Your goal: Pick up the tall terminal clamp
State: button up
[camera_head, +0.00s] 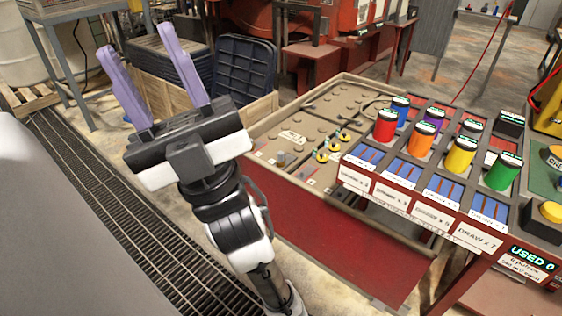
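My gripper (136,42) is at the upper left, with its two purple fingers pointing up and spread apart. It is open and nothing shows between the fingers. A tan panel (290,115) on a red bench lies to its right. Several small yellow-and-black pieces (333,145) stand in a slanted row near the panel's right side, with a small grey piece (281,158) to their left. These are too small for me to tell whether one is the tall terminal clamp. My gripper is well apart from all of them.
Right of the panel, a rack holds several coloured cylinders, including a red one (386,125), above blue-slotted labelled trays (409,171). A wooden crate (262,105) with dark panels stands behind my gripper. A floor grating (95,190) runs along the left.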

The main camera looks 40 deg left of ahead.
aim_at(280, 160)
jog(key=i+j, duration=0.3)
jog(key=j, duration=0.2)
jog(key=i+j, duration=0.25)
jog(key=j, duration=0.2)
jog(key=i+j, duration=0.3)
jog(key=j, duration=0.2)
jog(key=i+j, duration=0.25)
jog(key=j, duration=0.2)
jog(key=i+j, duration=0.3)
jog(key=j, duration=0.2)
jog(key=u, duration=0.05)
